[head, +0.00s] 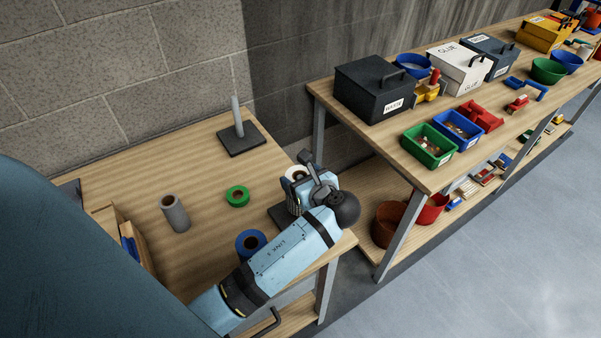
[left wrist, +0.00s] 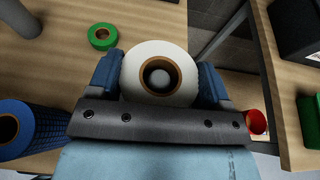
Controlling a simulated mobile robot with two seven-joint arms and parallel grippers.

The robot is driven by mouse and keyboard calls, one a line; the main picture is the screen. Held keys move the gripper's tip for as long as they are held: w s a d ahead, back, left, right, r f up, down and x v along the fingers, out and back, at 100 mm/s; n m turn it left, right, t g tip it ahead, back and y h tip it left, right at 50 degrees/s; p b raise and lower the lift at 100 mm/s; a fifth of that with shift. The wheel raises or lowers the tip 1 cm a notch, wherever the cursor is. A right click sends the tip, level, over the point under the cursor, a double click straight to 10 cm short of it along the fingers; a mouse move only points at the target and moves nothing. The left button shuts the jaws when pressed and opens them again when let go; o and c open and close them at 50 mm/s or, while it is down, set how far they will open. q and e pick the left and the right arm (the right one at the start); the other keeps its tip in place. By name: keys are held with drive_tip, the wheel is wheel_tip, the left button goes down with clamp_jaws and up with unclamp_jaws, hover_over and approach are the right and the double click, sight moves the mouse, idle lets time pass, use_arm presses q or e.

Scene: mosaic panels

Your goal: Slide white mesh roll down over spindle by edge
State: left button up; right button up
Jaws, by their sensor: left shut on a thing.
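The white mesh roll (head: 295,173) has a brown core and is upright at the right end of the wooden bench. My left gripper (left wrist: 158,80) is shut on it, with a blue finger on each side of the white roll (left wrist: 160,54). A pale round spindle end (left wrist: 160,77) shows inside the core, so the roll is over or around the spindle; its height on it cannot be told. A dark base plate (head: 279,216) shows partly beneath my left gripper (head: 299,188). My right gripper is not in view.
A bare spindle (head: 237,113) stands on another dark plate at the back. A grey roll (head: 175,213), green roll (head: 237,196) and blue roll (head: 250,243) are on the bench. A shelf table (head: 440,178) with boxes and bins stands to the right, across a gap.

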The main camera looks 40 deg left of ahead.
use_arm(q)
drive_tip(key=shift+f+b, duration=0.35)
drive_tip(key=shift+f, duration=1.85)
drive_tip(key=o, duration=1.4)
drive_tip(key=shift+o, duration=0.2)
